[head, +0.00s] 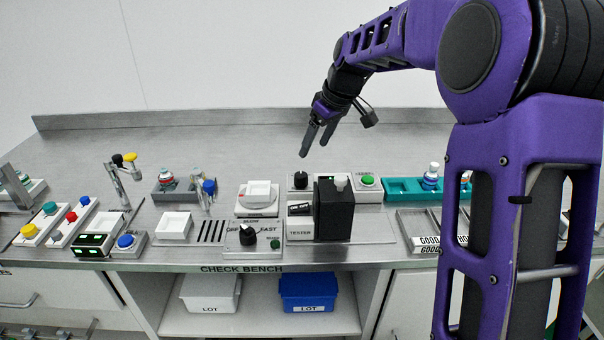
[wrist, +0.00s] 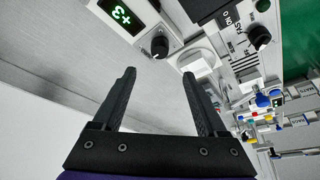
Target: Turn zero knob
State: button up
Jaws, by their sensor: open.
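A small black knob (head: 300,178) stands on a pale box behind the tester in the head view. In the wrist view what looks like the same black knob (wrist: 159,45) sits beside a green display (wrist: 123,13) that reads +3. I cannot read a zero label on it. My gripper (head: 315,151) is open and empty, above and a little behind the knob. In the wrist view my gripper (wrist: 159,75) has its two fingers spread, with the knob beyond the gap between the tips, apart from both.
A black tester block (head: 334,208) stands close in front of the knob. A green button (head: 368,181) is to the right, and a white-topped scale (head: 258,203) to the left. A second black knob (head: 247,235) is on the OFF/SLOW/FAST panel. The bench behind is clear.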

aim_at(301, 174)
jog(key=b+x, duration=0.1)
jog(key=x, duration=1)
grip_shut()
